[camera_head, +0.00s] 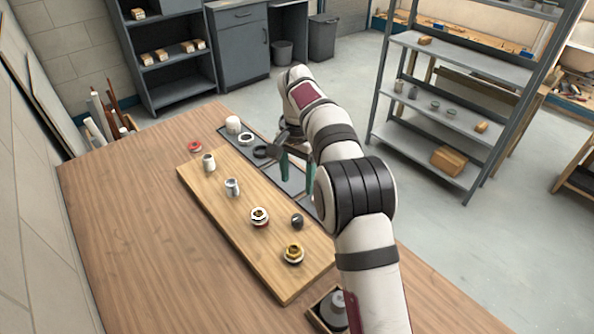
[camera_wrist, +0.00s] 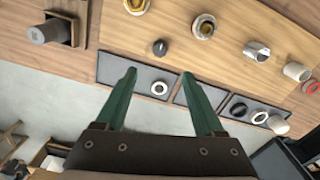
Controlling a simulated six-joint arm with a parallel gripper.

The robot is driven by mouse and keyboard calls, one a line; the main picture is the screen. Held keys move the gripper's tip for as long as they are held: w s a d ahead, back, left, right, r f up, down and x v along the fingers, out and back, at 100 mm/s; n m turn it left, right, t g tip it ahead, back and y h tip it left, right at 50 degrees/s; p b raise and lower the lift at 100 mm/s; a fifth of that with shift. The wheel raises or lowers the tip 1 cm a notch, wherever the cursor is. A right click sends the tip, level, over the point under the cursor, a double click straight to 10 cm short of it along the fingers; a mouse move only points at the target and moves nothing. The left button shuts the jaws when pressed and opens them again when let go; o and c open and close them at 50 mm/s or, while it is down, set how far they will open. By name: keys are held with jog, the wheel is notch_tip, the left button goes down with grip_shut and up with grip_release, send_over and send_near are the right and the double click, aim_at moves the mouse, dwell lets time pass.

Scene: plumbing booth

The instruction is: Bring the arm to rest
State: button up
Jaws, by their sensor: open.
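My gripper (camera_head: 297,177) hangs above the dark trays along the right side of the wooden board (camera_head: 185,179). Its two green fingers stand apart with nothing between them, as the wrist view shows (camera_wrist: 159,74). In the wrist view a white ring (camera_wrist: 159,88) lies on a dark tray (camera_wrist: 112,69) below, seen between the fingers. My arm is stretched over the table's right side, bent at the elbow, and hides part of the trays in the head view.
Several fittings stand on the board, including a silver one (camera_head: 232,187), a brass-topped one (camera_head: 293,254) and a dark cone (camera_head: 297,220). A red ring (camera_head: 194,147) lies beside it. A wooden box with a grey cylinder (camera_head: 333,309) is near the front. The table's left (camera_head: 130,220) is clear.

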notch_tip(320, 180, up, 3)
jog(key=shift+f, duration=0.2)
jog(key=s+d+r, duration=0.3)
jog(key=s+r, duration=0.1)
jog(key=s, duration=0.2)
jog(key=s+d+r, duration=0.3)
jog(key=s+d, duration=0.1)
jog(key=s, duration=0.3)
jog(key=s+d+f+y, duration=0.1)
jog(key=s+d+f, duration=0.1)
jog(key=s, duration=1)
jog(key=s+d+f, duration=0.2)
jog(key=s+f, duration=0.2)
jog(key=s, duration=0.8)
jog(key=shift+s+n+y, duration=0.3)
jog(key=shift+s+y, duration=0.1)
